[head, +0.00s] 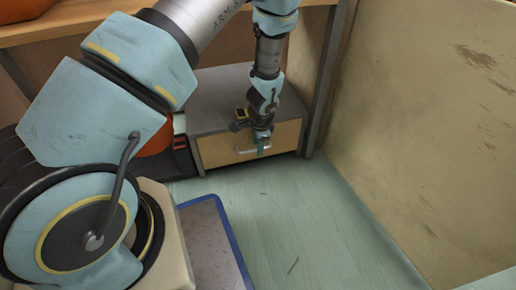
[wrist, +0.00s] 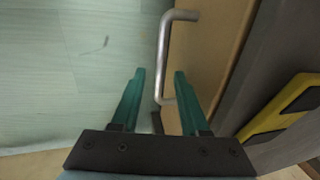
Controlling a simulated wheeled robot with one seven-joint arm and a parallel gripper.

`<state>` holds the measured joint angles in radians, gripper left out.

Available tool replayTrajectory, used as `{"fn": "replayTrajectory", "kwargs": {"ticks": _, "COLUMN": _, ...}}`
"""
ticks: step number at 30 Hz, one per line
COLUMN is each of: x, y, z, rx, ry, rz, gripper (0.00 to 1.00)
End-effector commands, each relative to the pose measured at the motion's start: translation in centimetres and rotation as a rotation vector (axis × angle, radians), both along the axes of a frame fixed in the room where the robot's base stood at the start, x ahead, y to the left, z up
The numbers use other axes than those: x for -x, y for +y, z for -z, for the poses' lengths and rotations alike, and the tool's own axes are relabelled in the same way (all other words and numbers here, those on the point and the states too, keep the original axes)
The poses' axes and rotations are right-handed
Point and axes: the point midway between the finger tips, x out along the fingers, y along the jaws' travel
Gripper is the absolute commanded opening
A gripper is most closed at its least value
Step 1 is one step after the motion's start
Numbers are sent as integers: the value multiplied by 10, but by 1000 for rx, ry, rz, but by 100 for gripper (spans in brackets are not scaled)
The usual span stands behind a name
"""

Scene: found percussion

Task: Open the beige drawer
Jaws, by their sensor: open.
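The beige drawer (head: 222,150) is the front of a low grey cabinet (head: 215,100) under a shelf, and it looks shut. Its silver bar handle (head: 243,150) is partly hidden by my gripper in the head view. In the wrist view the handle (wrist: 163,50) runs down the drawer front (wrist: 215,45), and its lower end lies between my two green fingers. My gripper (head: 262,150) is open at the drawer front, and it also shows in the wrist view (wrist: 160,73). I cannot tell whether a finger touches the handle.
A beige wall panel (head: 440,120) stands on the right. A dark post (head: 325,85) is just right of the cabinet. An orange object (head: 157,140) is left of the cabinet. A blue-edged grey mat (head: 210,245) lies in front. The pale green floor (head: 300,225) before the drawer is clear.

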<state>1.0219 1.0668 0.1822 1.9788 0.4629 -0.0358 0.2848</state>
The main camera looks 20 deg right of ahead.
Motion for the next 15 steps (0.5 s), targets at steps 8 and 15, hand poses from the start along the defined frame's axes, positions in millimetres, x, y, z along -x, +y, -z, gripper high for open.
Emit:
{"fn": "replayTrajectory", "kwargs": {"ticks": 8, "x": -1, "y": 0, "z": 4, "rx": 0, "ry": 0, "rz": 0, "gripper": 45}}
{"fn": "replayTrajectory", "kwargs": {"ticks": 15, "x": -1, "y": 0, "z": 4, "rx": 0, "ry": 0, "rz": 0, "gripper": 27}}
